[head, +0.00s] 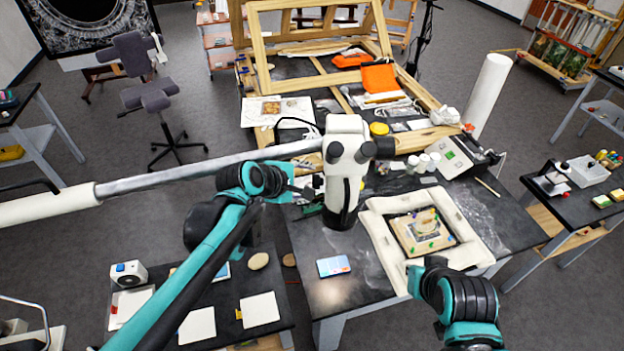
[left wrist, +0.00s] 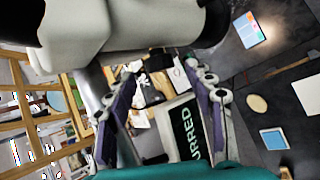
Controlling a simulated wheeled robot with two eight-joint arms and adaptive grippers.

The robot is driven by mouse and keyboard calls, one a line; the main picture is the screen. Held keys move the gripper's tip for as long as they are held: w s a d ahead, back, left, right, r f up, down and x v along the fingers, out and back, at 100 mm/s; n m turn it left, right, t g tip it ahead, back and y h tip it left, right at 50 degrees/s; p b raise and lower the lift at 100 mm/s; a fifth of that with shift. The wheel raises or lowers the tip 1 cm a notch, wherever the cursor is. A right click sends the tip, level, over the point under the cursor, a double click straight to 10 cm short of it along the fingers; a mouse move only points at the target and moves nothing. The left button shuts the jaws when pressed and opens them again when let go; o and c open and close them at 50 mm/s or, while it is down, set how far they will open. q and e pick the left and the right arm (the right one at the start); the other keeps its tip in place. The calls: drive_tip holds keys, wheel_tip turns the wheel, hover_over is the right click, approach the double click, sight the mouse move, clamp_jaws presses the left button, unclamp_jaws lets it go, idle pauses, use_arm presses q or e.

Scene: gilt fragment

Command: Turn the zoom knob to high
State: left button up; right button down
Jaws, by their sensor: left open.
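I cannot tell any contact. My right arm shows at the lower right, but its gripper does not show.
A long pale boom (head: 220,165) runs left from the microscope. A padded tray (head: 385,250) with a framed piece lies to its right, and a phone (head: 333,266) in front.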

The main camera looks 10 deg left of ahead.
sight(318, 182)
use_arm(q)
drive_tip(key=x, duration=0.3)
drive_tip(key=shift+w+d+f, duration=0.1)
drive_tip(key=shift+w+d, duration=0.05)
drive_tip(key=shift+w, duration=0.1)
drive_tip(key=shift+f, duration=0.15)
drive_tip(key=c, duration=1.2)
drive_tip(key=shift+o, duration=0.2)
